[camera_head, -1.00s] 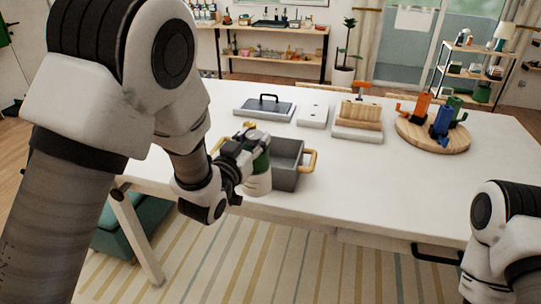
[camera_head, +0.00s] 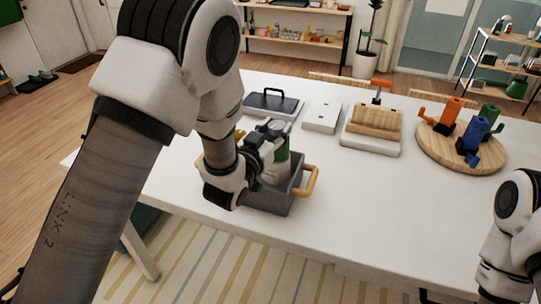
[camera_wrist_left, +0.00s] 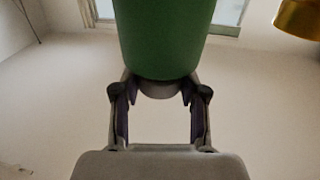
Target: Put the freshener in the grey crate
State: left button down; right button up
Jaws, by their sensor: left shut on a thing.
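The freshener (camera_head: 279,166), a green and white can, is held upright by my left gripper (camera_head: 270,152). The left gripper is shut on it. The grey crate (camera_head: 285,203) with yellow handles stands on the white table below. The freshener is over the crate's opening; I cannot tell how far its base is below the rim. My left wrist hides the crate's left part. In the left wrist view, the green body of the freshener (camera_wrist_left: 165,40) fills the top middle, beyond the gripper fingers (camera_wrist_left: 158,98). My right gripper is out of view; only its arm shows at the right edge.
Behind the crate are a dark-lidded tray (camera_head: 271,103), a white box (camera_head: 322,116) and a wooden block (camera_head: 374,121) on a white base. A round wooden board (camera_head: 440,147) holds orange, blue and green items. The table's front right is clear.

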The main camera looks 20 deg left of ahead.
pick_arm(q)
notch_tip(320, 180, down, 6)
jog(key=shift+w+r+p, duration=0.1)
jog(key=shift+p, duration=0.35)
jog(key=c, duration=0.6)
grip_release()
jog(key=s+b, duration=0.1)
jog(key=s, duration=0.1)
jog(key=s+a+b, duration=0.1)
jog(key=s, duration=0.2)
jog(key=s+b, duration=0.1)
jog(key=s, duration=0.1)
jog(key=shift+s+a+f, duration=0.15)
jog(key=shift+s+f, duration=0.2)
jog(key=shift+s+a+r+p, duration=0.2)
jog(key=shift+s+p, duration=0.1)
jog(key=shift+s, duration=0.8)
jog(key=shift+s+a+r+p, duration=0.15)
jog(key=shift+s+p, duration=0.15)
jog(key=shift+s, duration=0.75)
